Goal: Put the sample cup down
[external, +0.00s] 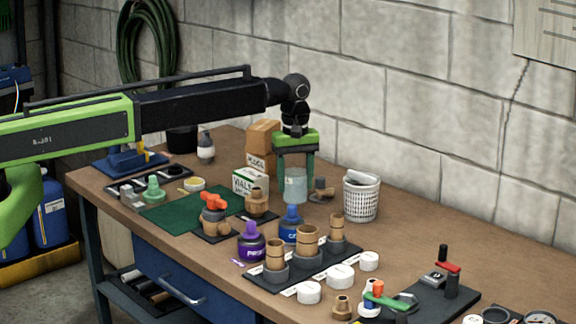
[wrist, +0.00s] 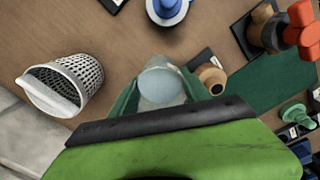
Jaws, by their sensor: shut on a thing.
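The sample cup (external: 296,188) is a clear, pale cup held upright between the green fingers of my gripper (external: 295,176). In the wrist view the cup (wrist: 160,84) sits between the fingertips of my gripper (wrist: 158,98), with its round pale end facing the camera. My gripper points down over the wooden workbench (external: 408,238) and is shut on the cup. In the external view the cup's lower end appears just above a blue bottle (external: 291,226), but the wrist view shows the bottle (wrist: 168,10) apart from it. The cup's height above the bench is hard to judge.
A vials box (external: 250,182) and a brass fitting (external: 257,203) are left. A green mat (external: 178,218) lies farther left. Brass fittings and a purple bottle (external: 251,242) stand in front.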

